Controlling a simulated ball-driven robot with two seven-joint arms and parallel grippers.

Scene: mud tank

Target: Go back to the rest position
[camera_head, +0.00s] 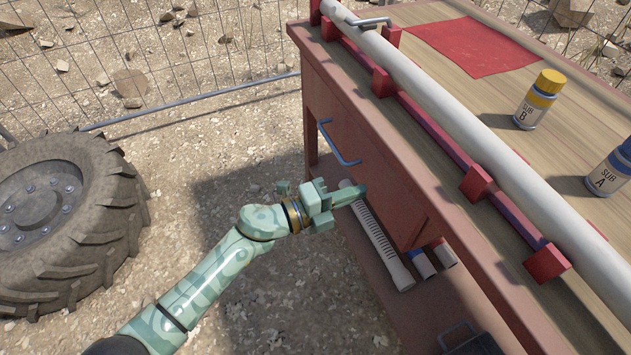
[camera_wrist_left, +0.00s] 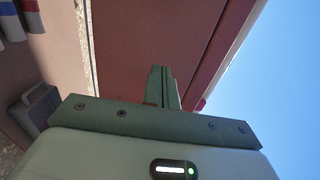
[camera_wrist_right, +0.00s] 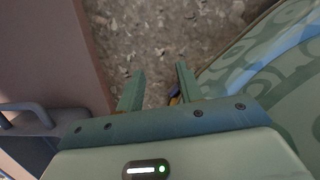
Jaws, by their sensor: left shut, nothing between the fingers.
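My left gripper (camera_head: 349,195) is shut and empty in the head view, beside the left side of the red workbench (camera_head: 360,120) and below its top. In the left wrist view its fingers (camera_wrist_left: 162,88) are together, with the bench's red panel behind them. My right gripper is outside the head view. In the right wrist view its fingers (camera_wrist_right: 158,90) stand apart with nothing between them, above gravelly ground. Part of my patterned green body shows at the right there.
A blue drawer handle (camera_head: 340,145) sticks out near my left gripper. Bottles (camera_head: 540,99) (camera_head: 610,168), a red cloth (camera_head: 474,46) and a long white tube (camera_head: 450,115) are on the bench. A big tyre (camera_head: 65,215) lies left. A wire fence (camera_head: 190,55) stands behind. Open ground lies between.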

